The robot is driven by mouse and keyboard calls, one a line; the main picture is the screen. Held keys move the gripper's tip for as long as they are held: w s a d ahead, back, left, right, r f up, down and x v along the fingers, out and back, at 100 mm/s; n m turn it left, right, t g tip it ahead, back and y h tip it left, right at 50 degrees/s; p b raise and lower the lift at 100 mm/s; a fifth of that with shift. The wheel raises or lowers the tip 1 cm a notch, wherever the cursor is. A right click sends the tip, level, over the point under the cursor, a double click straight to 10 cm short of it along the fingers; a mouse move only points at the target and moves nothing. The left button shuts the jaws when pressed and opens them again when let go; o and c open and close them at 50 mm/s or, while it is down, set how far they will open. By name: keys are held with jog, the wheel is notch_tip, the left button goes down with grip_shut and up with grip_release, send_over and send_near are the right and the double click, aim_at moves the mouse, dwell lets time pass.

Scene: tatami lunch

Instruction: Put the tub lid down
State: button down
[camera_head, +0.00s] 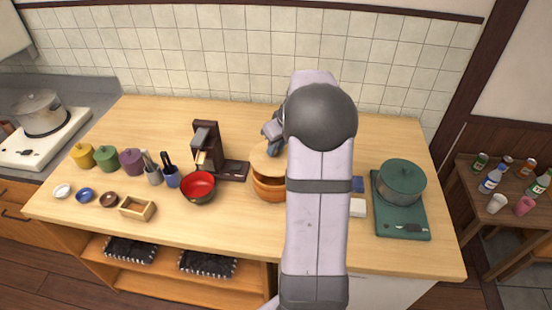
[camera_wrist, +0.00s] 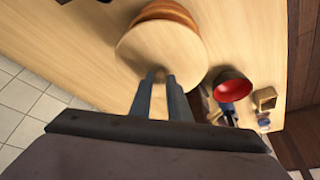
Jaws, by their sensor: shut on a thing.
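The tub lid (camera_wrist: 165,50) is a round, pale wooden disc, and my gripper (camera_wrist: 160,82) is shut on it near its edge. In the head view the lid (camera_head: 266,160) shows left of my arm, over the wooden tub (camera_head: 268,190), which has darker orange-brown bands. The tub's curved side (camera_wrist: 165,12) shows past the lid's far edge in the wrist view. I cannot tell whether the lid touches the tub's rim. My arm hides the right part of the tub in the head view, and my gripper is partly hidden there.
A red bowl (camera_head: 198,186) and a dark brown machine (camera_head: 207,145) stand left of the tub. A green board (camera_head: 402,222) with a green pot (camera_head: 401,181) is at the right. Small blue and white items lie right of my arm. Counter space behind the tub is clear.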

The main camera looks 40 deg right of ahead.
aim_at(253, 163)
jog(key=shift+r+b, duration=0.5)
jog(key=shift+r, duration=1.85)
jog(key=shift+w+a+f, duration=0.15)
jog(key=shift+w+a, duration=0.05)
jog(key=shift+a, duration=0.1)
jog(key=shift+n+y, duration=0.3)
jog(key=shift+n, duration=0.3)
jog(key=a+f, duration=0.1)
jog(key=a, duration=0.1)
jog(key=a+f+b, duration=0.1)
jog(key=a+f, duration=0.2)
jog(key=a, duration=0.1)
jog(key=shift+w+f+b, duration=0.1)
jog(key=shift+f+b, duration=0.2)
jog(key=s+a+f+n+g+y, duration=0.4)
jog(key=s+a+n, duration=0.5)
jog(key=n, duration=0.8)
jog(key=shift+g, duration=0.3)
jog(key=shift+w+d+f+p, duration=0.1)
jog(key=shift+f+p, duration=0.6)
jog(key=shift+f, duration=1.65)
jog(key=shift+w+d+f+p, duration=0.1)
jog(key=shift+f+p, duration=0.6)
jog(key=shift+f, duration=1.6)
jog(key=shift+f, duration=0.15)
jog(key=c, duration=1.7)
grip_release()
